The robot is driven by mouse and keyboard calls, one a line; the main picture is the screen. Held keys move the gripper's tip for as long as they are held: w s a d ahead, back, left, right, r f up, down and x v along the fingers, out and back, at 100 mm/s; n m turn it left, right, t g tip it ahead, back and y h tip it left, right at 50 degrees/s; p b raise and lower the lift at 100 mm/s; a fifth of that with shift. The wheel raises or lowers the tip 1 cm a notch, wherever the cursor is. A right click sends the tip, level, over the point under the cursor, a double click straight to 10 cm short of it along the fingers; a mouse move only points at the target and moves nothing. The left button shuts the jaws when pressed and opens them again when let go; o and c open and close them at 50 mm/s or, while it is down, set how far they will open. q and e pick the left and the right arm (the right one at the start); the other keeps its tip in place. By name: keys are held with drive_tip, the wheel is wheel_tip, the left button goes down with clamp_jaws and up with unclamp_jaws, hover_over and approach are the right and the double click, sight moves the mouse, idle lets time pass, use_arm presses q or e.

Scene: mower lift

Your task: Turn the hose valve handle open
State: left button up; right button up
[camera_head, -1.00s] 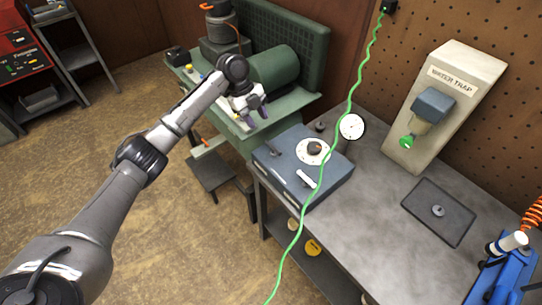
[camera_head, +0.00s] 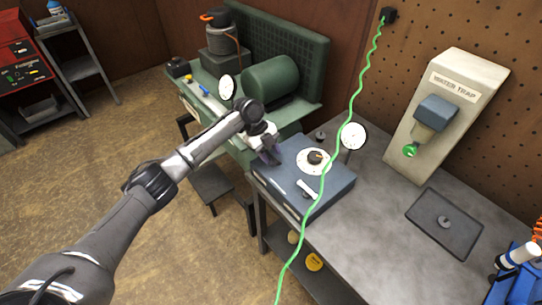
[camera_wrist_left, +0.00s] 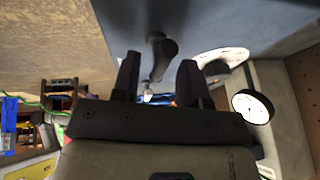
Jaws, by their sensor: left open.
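A blue-grey control box (camera_head: 330,192) sits on the metal bench. A dark lever handle (camera_wrist_left: 162,55) shows on the box in the left wrist view, between my left fingers in the picture and apart from them. In the head view my gripper hides it. A white lever (camera_head: 307,189) and a black knob on a round white dial (camera_head: 313,161) are also on the box. No label tells which is the hose valve handle. My left gripper (camera_head: 270,153) is open and empty at the box's far left corner; it also shows in the left wrist view (camera_wrist_left: 158,75).
A green hose (camera_head: 345,130) hangs across the box's right side. A round gauge (camera_head: 353,137) stands behind the box. A green machine (camera_head: 270,80) is on the bench at the back left. A water trap panel (camera_head: 450,110) and dark tray (camera_head: 444,223) are on the right.

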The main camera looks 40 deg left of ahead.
use_arm(q)
drive_tip(key=shift+d+f, duration=0.2)
drive_tip(key=shift+f, duration=0.3)
clamp_jaws()
